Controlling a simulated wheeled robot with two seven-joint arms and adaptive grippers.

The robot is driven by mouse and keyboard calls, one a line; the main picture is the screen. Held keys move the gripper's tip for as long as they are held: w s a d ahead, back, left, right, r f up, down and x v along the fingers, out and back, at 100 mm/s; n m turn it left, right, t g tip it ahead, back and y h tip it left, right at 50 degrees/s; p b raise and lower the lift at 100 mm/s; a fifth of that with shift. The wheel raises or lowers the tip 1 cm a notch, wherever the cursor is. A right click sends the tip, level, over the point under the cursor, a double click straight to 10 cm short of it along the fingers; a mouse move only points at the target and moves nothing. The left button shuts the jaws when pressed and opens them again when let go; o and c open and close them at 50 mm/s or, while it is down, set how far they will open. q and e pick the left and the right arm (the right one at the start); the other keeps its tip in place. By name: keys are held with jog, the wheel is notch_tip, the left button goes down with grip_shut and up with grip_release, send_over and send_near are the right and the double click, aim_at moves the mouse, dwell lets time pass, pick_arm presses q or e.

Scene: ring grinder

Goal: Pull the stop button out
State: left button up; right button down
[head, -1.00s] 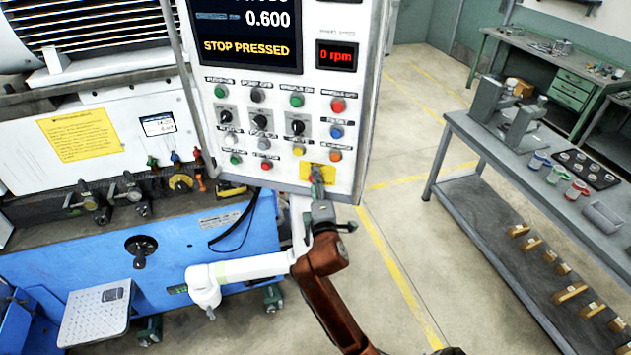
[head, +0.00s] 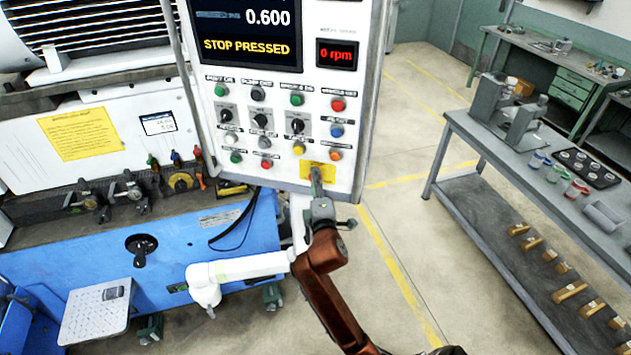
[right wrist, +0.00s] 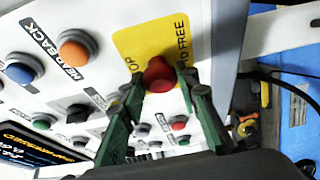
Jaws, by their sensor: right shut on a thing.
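The red stop button (right wrist: 159,74) sits on a yellow plate (right wrist: 137,40) at the lower edge of the control panel. In the head view the plate (head: 329,170) shows, while my gripper hides the button. My right gripper (head: 316,178) reaches up to it from below. In the right wrist view the green fingers of my right gripper (right wrist: 165,88) stand on either side of the red cap, shut on it. The panel screen (head: 245,45) reads "STOP PRESSED". My left gripper is not in view.
Other knobs and buttons sit close by on the panel, including an orange button (head: 335,155) just above the plate. A white support arm (head: 245,268) runs below the panel. A grey workbench (head: 480,145) stands at right, with open floor between.

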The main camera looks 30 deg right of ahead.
jog(key=shift+s+a+f+p, duration=0.15)
jog(key=shift+s+a+p, duration=0.2)
jog(key=shift+p, duration=0.3)
jog(key=c, duration=1.8)
grip_release()
jog(key=shift+a, duration=0.1)
jog(key=shift+o, duration=1.4)
jog(key=shift+s, duration=0.15)
jog(key=shift+o, duration=0.3)
